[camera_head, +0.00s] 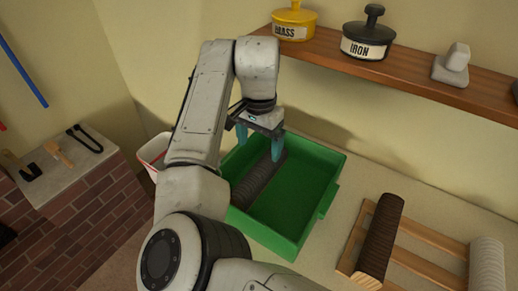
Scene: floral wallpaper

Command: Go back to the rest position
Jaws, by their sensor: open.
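My gripper (260,143) hangs over the left part of a green tray (300,160), its teal fingers pointing down and apart. It is open. A dark grey ridged cylinder (258,181) lies in the left side of the tray, just below the fingers. Nothing shows between the fingers, though I cannot tell exactly how far they are from the cylinder. My arm hides the tray's near left part.
A wooden rack (408,258) at the right holds a dark brown ridged cylinder (381,238) and a pale one (486,268). A shelf (400,66) with labelled pots runs above. A white bin (150,152) stands left of the tray, and a brick ledge (75,222) is farther left.

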